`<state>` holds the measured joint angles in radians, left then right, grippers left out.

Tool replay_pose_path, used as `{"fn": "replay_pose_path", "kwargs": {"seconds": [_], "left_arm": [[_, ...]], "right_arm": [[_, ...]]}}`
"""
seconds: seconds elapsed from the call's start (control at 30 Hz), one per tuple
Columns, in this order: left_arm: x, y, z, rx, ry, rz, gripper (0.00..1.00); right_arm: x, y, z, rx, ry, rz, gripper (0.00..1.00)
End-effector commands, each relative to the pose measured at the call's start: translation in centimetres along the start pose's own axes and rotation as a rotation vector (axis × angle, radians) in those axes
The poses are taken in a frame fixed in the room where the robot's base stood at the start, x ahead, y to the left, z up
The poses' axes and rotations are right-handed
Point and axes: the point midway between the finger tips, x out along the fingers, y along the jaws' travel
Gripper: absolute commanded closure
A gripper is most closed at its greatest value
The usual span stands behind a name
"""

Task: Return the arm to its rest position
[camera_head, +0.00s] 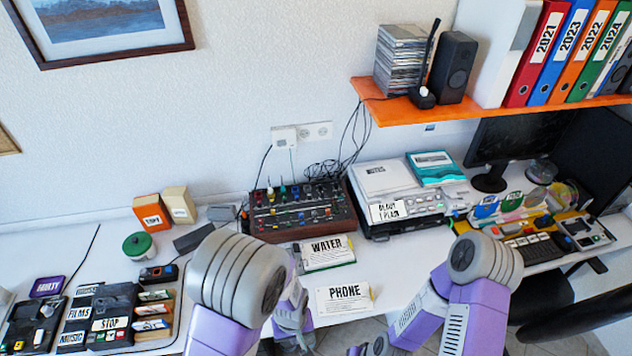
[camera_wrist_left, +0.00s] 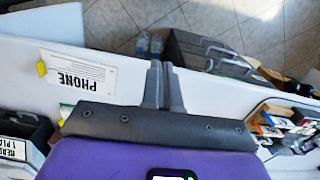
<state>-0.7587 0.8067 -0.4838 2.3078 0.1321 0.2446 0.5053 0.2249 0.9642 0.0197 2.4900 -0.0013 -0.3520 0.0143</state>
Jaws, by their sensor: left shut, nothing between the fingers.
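My left arm comes in from the lower left in the head view, a purple link with a grey ribbed joint. My left gripper (camera_head: 293,318) is partly hidden behind that arm, close to the desk's front edge. In the left wrist view, the two grey fingers of the left gripper (camera_wrist_left: 161,68) lie together, shut and empty, over the desk edge and floor. My right arm's purple link and grey joint show at the lower right in the head view. Its fingers cannot be made out.
A white desk (camera_head: 397,263) runs across the view. The PHONE card (camera_head: 345,297) and WATER card (camera_head: 327,253) lie near my left gripper. A mixer (camera_head: 300,214), a disc player (camera_head: 402,210) and a black tray of labelled discs (camera_head: 113,318) stand around. An orange shelf (camera_head: 385,108) hangs above.

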Motion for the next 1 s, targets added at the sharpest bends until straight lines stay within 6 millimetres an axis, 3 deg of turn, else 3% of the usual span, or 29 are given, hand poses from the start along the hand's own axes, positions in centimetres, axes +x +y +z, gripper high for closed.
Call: {"fn": "replay_pose_path", "kwargs": {"seconds": [0.47, 0.8, 1.0], "left_arm": [[7.2, -3.4, 1.1, 0.028, -0.059, 0.080, 1.00], [14.2, -5.4, 3.6, 0.032, -0.069, 0.261, 1.00], [15.8, -5.5, 4.1, 0.021, -0.035, 0.341, 1.00]], "right_arm": [[2.2, 0.8, -0.1, 0.000, 0.000, 0.000, 0.40], [5.0, 1.9, -0.2, 0.000, -0.001, 0.000, 0.40], [5.8, 2.2, -0.2, 0.000, -0.001, 0.000, 0.40]]}}
